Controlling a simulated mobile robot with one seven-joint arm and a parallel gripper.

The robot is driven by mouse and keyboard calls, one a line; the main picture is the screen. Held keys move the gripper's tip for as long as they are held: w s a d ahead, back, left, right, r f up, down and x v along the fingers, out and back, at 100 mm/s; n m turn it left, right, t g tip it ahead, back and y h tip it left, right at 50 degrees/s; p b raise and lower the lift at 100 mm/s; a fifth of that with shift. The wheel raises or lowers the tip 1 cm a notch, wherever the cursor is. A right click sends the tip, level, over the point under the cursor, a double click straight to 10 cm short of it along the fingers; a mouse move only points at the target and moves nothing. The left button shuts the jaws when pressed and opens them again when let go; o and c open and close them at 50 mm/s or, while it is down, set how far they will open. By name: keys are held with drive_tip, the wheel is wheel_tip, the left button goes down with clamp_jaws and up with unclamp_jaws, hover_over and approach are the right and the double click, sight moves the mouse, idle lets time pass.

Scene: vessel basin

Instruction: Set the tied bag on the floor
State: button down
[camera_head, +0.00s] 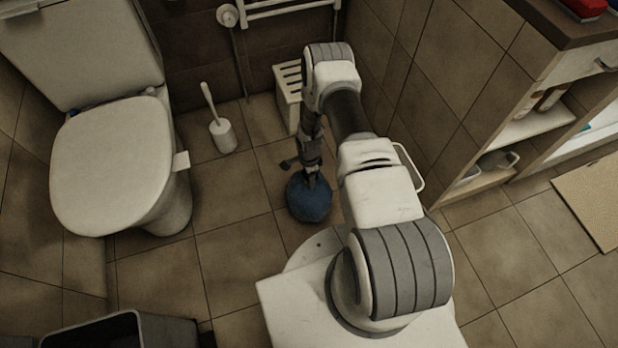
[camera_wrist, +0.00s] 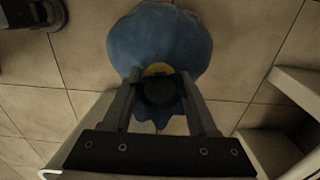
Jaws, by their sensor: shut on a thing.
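The tied bag (camera_head: 309,199) is a round blue bag below my gripper (camera_head: 311,178) in the head view, in front of the white stool. In the wrist view, the bag (camera_wrist: 160,42) fills the top middle, with a yellow tie (camera_wrist: 158,69) at its neck. My gripper (camera_wrist: 160,92) is shut on the gathered neck of the bag, and the ruffled blue end shows between the fingers. The bag hangs at or close above the tiled floor (camera_head: 238,245). I cannot tell whether it touches the floor.
A toilet (camera_head: 112,165) stands at the left, with a toilet brush (camera_head: 222,135) on the floor beside it. A white slatted stool (camera_head: 288,95) stands behind my gripper. A dark bin (camera_head: 120,332) is at the lower left. Open shelves (camera_head: 520,135) are at the right. Floor left of the bag is clear.

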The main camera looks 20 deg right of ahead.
drive_tip(key=shift+r, duration=0.1)
drive_tip(key=shift+c, duration=0.9)
unclamp_jaws()
